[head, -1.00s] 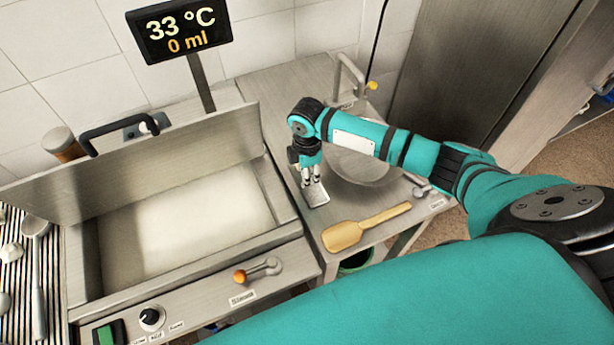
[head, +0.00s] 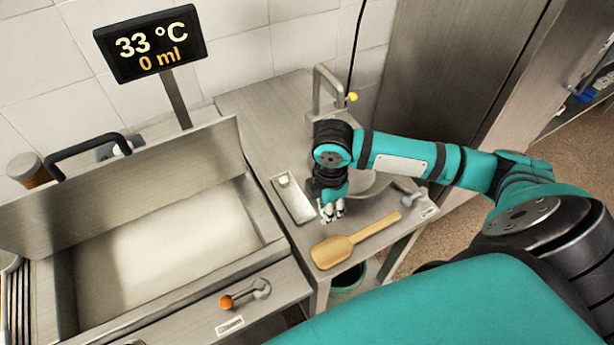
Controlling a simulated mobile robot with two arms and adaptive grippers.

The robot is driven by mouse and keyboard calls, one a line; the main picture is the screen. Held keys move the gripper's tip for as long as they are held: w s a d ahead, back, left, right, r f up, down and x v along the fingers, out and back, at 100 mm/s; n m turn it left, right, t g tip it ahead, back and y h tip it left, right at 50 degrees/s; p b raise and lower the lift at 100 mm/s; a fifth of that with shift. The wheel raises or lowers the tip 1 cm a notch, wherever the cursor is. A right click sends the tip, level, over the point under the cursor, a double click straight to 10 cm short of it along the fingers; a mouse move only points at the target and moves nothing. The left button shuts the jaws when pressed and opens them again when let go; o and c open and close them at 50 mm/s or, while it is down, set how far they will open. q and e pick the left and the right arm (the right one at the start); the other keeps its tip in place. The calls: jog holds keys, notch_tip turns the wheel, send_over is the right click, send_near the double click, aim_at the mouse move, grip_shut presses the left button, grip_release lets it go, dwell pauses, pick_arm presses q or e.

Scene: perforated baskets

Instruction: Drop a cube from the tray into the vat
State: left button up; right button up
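The tray (head: 302,207) is a small narrow metal tray on the steel counter, right of the vat. One pale cube (head: 284,181) lies at its far end. The vat (head: 262,232) is a wide steel basin with a pale, bare-looking bottom and its lid (head: 200,150) raised behind it. My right gripper (head: 333,212) points down just right of the tray's near end. Its fingertips are small and close together, and I cannot tell whether anything is between them. My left gripper is not in view.
A wooden paddle (head: 335,249) lies in front of the gripper. A sink with a tap (head: 318,90) is behind my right arm. A lever with an orange knob (head: 226,302) is on the vat's front. A display (head: 150,43) reads 33 °C, 0 ml.

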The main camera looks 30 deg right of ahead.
jog(key=s, duration=0.3)
jog(key=shift+s+d+r, duration=0.1)
jog(key=shift+s+d, duration=0.1)
jog(key=shift+d, duration=0.2)
jog(key=shift+s+a+r, duration=0.1)
jog(key=shift+s+r, duration=0.05)
jog(key=shift+r, duration=0.05)
jog(key=shift+a+r, duration=0.2)
jog(key=shift+r, duration=0.05)
jog(key=w+a+r+p, duration=0.4)
jog(key=a+p, duration=0.2)
jog(key=a, duration=0.2)
jog(key=w+a+r+p, duration=0.3)
jog(key=a+p, duration=0.3)
jog(key=a, duration=0.3)
jog(key=w+a+f+b, duration=0.1)
jog(key=w+a+b, duration=0.2)
jog(key=a, duration=0.7)
jog(key=w+a+b, duration=0.4)
jog(key=w+a, duration=0.2)
jog(key=a, duration=0.5)
jog(key=shift+w+f, duration=0.25)
jog(key=shift+f, duration=0.1)
jog(key=shift+d, duration=0.1)
